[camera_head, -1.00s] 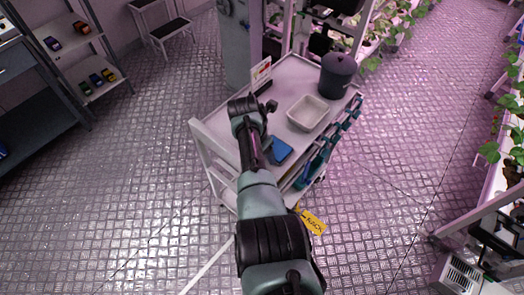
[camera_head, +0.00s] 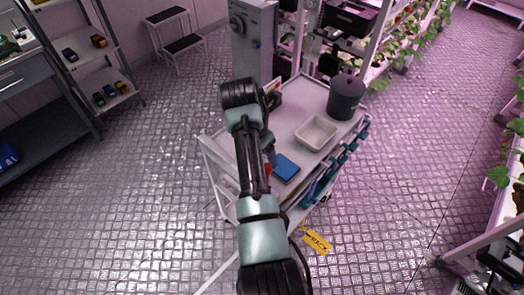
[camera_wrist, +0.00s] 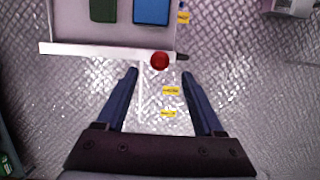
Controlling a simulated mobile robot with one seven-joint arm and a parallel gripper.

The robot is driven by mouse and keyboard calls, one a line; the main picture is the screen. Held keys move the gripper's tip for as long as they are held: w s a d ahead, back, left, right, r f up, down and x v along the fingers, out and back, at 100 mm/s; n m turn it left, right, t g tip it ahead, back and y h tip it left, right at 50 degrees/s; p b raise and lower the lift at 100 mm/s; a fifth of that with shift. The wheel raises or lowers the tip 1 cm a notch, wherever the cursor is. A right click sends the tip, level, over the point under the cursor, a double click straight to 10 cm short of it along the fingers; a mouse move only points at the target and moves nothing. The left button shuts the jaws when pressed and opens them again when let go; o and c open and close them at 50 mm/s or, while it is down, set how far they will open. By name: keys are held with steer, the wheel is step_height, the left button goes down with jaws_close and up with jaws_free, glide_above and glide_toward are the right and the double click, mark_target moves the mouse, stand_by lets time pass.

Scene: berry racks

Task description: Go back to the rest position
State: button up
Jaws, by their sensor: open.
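My gripper (camera_wrist: 160,75) is open in the wrist view, with its two dark blue fingers spread wide and nothing between them but floor. It points down past the edge of the white cart (camera_wrist: 90,50). A round red thing (camera_wrist: 160,61) shows at that edge, just beyond the fingertips; I cannot tell what it is. In the head view my arm rises in front of the cart (camera_head: 296,100) and hides part of its left side. My gripper's fingers are hard to make out there.
The cart carries a blue flat item (camera_head: 285,168), an off-white tray (camera_head: 316,132) and a dark lidded bin (camera_head: 346,97). Shelves (camera_head: 110,100) stand at left, a step stool (camera_head: 182,43) behind, plant racks at right. The metal floor (camera_head: 160,190) left of the cart is clear.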

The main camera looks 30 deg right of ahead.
steer(key=shift+a+r, duration=0.1)
steer(key=shift+r, duration=0.35)
steer(key=w+a+r+m+t+h, duration=0.1)
steer(key=w+a+r+m+t, duration=0.3)
steer(key=r, duration=0.6)
steer(key=w+a+r+m+t, duration=0.2)
steer(key=w+r+m+t, duration=0.3)
steer(key=r, duration=0.5)
steer(key=s+a+r+m+t+b, duration=0.1)
steer(key=a+r+m+t, duration=0.25)
steer(key=r, duration=0.55)
steer(key=s+a+r+m+t+b, duration=0.1)
steer(key=a+r+m+t, duration=0.15)
steer(key=r+t, duration=0.4)
steer(key=s+a+r+m+t+y, duration=0.1)
steer(key=s+a+r+m+t, duration=0.2)
steer(key=s+r, duration=0.7)
steer(key=s+a+r+m+t+y, duration=0.2)
steer(key=s+a+r+m+t, duration=0.2)
steer(key=s+r, duration=0.5)
steer(key=shift+s+a+r+y, duration=0.3)
steer(key=shift+s+a+r, duration=0.05)
steer(key=shift+a+r, duration=0.25)
steer(key=shift+f, duration=0.15)
